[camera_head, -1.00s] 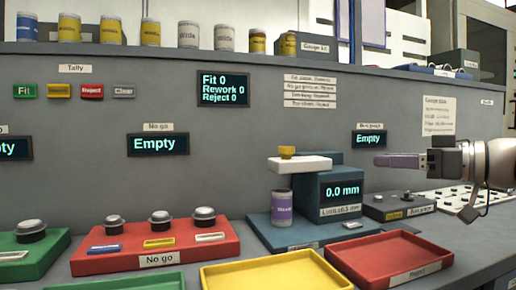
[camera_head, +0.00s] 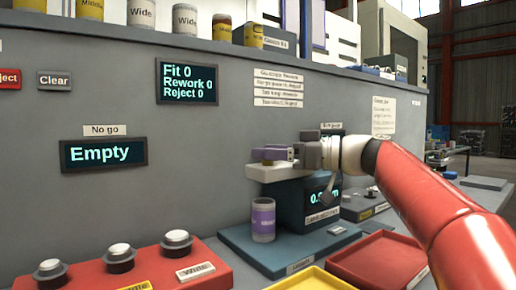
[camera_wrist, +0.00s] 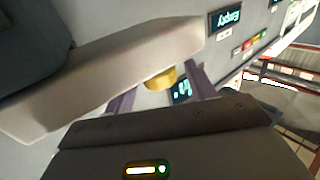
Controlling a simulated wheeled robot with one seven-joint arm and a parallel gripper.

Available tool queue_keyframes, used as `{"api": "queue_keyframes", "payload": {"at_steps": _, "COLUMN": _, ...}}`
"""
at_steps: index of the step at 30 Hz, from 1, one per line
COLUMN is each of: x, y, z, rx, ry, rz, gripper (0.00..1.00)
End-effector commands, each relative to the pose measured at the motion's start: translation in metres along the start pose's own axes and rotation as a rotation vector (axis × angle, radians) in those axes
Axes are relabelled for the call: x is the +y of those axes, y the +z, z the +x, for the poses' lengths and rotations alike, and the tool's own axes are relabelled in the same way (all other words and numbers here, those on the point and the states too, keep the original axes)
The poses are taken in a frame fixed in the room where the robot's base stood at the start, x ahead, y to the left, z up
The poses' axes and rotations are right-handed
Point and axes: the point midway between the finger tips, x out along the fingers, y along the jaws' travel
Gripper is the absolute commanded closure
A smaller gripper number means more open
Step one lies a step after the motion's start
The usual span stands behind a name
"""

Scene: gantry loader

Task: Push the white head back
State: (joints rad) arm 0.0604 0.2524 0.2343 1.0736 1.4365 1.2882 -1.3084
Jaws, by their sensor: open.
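The white head (camera_head: 277,174) juts left from the top of the blue gauge (camera_head: 300,200), above a purple-labelled can (camera_head: 263,222) standing on the gauge base. In the wrist view the head (camera_wrist: 120,72) is a large pale bar across the upper left. A yellow knob (camera_wrist: 161,78) on the head shows between the purple fingers of my gripper (camera_wrist: 160,90), which is open. In the head view my gripper (camera_head: 276,154) is just above the head, its fingers pointing left and partly hiding the knob. Whether the fingers touch the knob or head cannot be told.
A red tray (camera_head: 378,260) and a yellow tray (camera_head: 312,280) lie in front of the gauge. A red no-go block (camera_head: 140,268) with dark, silver-topped plugs is at left. The grey panel (camera_head: 200,140) rises behind, with a shelf of cans above.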

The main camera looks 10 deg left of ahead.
Motion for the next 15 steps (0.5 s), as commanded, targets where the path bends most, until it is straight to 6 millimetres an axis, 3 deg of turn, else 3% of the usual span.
{"api": "queue_keyframes", "payload": {"at_steps": 6, "x": -0.001, "y": -0.001, "z": 0.022, "rx": 0.000, "ry": -0.001, "rz": 0.000, "gripper": 0.44}}
{"api": "queue_keyframes", "payload": {"at_steps": 15, "x": 0.000, "y": 0.000, "z": 0.024, "rx": 0.000, "ry": 0.000, "rz": -0.001, "gripper": 0.44}}
